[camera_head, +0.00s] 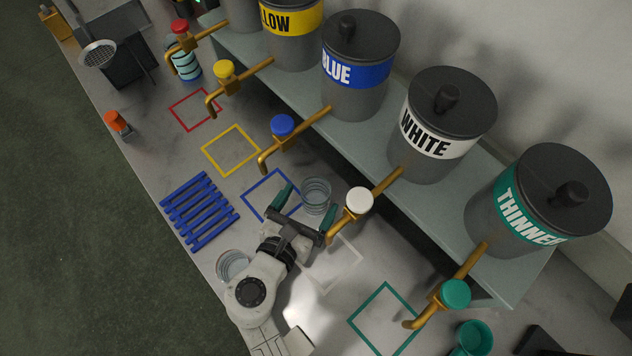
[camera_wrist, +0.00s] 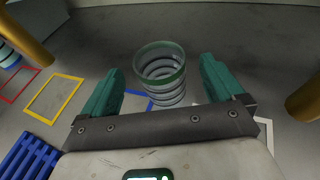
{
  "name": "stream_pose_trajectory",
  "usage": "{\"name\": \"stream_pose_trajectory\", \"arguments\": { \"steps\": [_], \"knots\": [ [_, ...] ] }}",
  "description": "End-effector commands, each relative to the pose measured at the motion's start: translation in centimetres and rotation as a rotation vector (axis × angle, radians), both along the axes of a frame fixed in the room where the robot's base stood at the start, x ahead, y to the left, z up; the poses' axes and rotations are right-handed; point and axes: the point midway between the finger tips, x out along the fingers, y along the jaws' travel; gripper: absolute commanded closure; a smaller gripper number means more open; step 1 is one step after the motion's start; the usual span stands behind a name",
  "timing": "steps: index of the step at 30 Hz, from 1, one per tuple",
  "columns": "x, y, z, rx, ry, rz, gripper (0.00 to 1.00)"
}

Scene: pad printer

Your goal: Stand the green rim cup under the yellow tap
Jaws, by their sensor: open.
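The green rim cup (camera_wrist: 160,72) is a clear ribbed cup with a green rim. It stands upright on the bench, by the right corner of the blue square (camera_head: 250,203), in the head view (camera_head: 317,194). My gripper (camera_head: 307,203) is open, and the cup sits just beyond and between its teal fingertips in the wrist view (camera_wrist: 160,85), with room on both sides. The yellow tap (camera_head: 224,71) has a yellow knob and a brass spout, farther up the bench. A yellow square (camera_head: 230,150) is marked on the bench, and it is empty.
The blue tap (camera_head: 282,125) and white tap (camera_head: 359,200) reach out near the cup. A blue slatted rack (camera_head: 199,211) lies at the bench's front edge. Another clear cup (camera_head: 234,264) stands beside my arm. A banded cup (camera_head: 184,64) stands near the red tap.

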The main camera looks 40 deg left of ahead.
Motion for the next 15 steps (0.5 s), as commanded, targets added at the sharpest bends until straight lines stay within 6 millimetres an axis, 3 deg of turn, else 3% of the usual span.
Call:
{"name": "stream_pose_trajectory", "arguments": {
  "steps": [15],
  "knots": [
    [5.0, 1.8, -1.8, -0.001, 0.000, -0.001, 0.05]
  ]
}}
